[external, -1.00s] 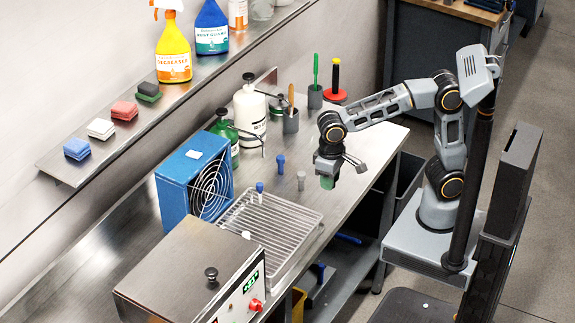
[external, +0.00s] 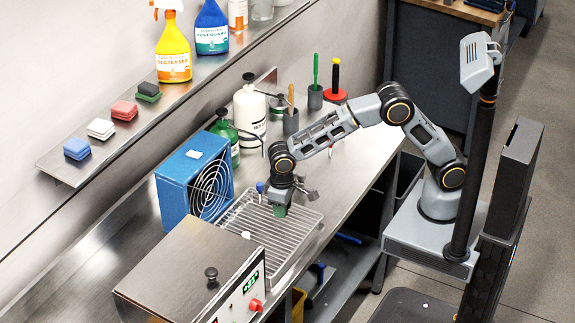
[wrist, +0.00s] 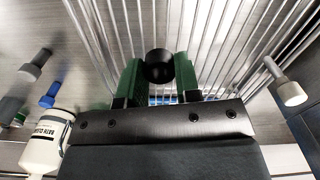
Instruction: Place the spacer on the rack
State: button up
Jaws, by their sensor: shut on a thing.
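My gripper (wrist: 157,80) has green finger pads and is shut on a black, round-ended thing (wrist: 158,65), which I take to be the spacer. In the external view my gripper (external: 280,210) points down over the right rear part of the wire rack (external: 284,262); the held thing is hidden there. In the wrist view the rack's bars (wrist: 215,30) lie beyond the held thing. I cannot tell whether the thing touches the bars.
A blue fan box (external: 173,196) stands left of the rack, and a steel box with a red button (external: 185,270) stands in front. A white bottle (external: 247,110) stands behind. A pale-ended peg (wrist: 291,93) is at the rack's right in the wrist view.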

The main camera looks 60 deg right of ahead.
aim_at(280, 224)
jog(key=shift+w+a+f, duration=0.2)
jog(key=shift+w+f, duration=0.05)
jog(key=shift+f, duration=0.35)
jog(key=shift+f+p, duration=0.3)
jog(key=shift+f, duration=1.05)
jog(key=shift+f, duration=0.15)
jog(key=o, duration=0.9)
jog(key=shift+o, duration=0.2)
notch_tip(280, 224, up, 12)
jog(key=shift+d+r+b, duration=0.1)
jog(key=shift+r+b, duration=0.15)
jog(key=shift+b, duration=0.5)
